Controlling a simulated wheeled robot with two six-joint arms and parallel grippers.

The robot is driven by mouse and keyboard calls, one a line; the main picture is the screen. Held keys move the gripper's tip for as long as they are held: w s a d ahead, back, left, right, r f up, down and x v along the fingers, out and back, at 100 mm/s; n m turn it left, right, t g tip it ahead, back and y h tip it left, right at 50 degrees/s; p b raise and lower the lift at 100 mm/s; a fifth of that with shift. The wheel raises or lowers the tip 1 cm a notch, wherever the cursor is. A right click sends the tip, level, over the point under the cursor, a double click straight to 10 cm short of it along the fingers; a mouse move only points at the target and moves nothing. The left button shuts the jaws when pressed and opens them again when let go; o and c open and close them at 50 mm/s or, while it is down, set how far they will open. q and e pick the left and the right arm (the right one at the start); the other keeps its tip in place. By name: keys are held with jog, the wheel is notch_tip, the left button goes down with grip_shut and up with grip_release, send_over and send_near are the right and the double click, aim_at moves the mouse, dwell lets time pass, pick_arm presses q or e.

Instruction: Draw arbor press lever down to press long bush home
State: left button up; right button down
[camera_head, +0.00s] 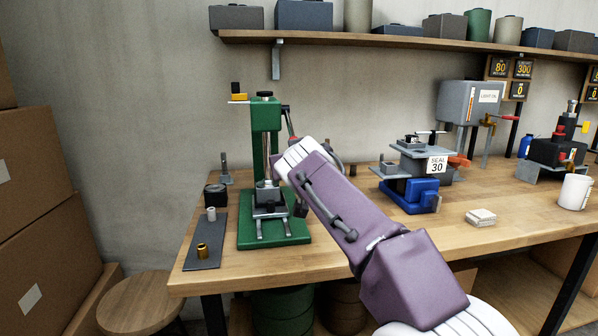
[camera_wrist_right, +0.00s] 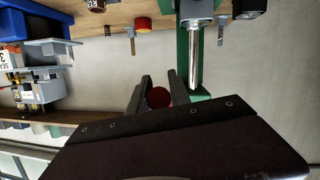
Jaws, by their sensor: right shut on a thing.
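The green arbor press (camera_head: 268,235) stands on the left of the bench, its bright ram (camera_head: 266,168) above a dark work plate (camera_head: 270,205). The lever (camera_head: 290,122) slopes down from the press head to behind my right arm. In the right wrist view, a dark red lever knob (camera_wrist_right: 158,97) sits between the fingers of my right gripper (camera_wrist_right: 155,88), which is shut on it. My wrist hides this grip in the head view. The chrome ram also shows there (camera_wrist_right: 193,62). I cannot make out the long bush under the ram. My left gripper is not in view.
A dark mat (camera_head: 215,232) left of the press holds a grey bush (camera_head: 211,214) and a brass bush (camera_head: 202,250). A blue-based fixture (camera_head: 410,195) stands to the right. A white mug (camera_head: 574,192) is near the right edge. A shelf (camera_head: 380,41) runs above.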

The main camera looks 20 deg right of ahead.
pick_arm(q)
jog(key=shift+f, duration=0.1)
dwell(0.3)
pick_arm(e)
jog(key=c, duration=1.2)
grip_release()
jog(key=shift+w+f, duration=0.1)
jog(key=shift+w, duration=0.15)
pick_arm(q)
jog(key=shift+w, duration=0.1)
pick_arm(e)
jog(key=shift+s, duration=0.1)
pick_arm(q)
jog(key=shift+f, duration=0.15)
pick_arm(e)
jog(key=v, duration=0.9)
jog(key=shift+f, duration=0.1)
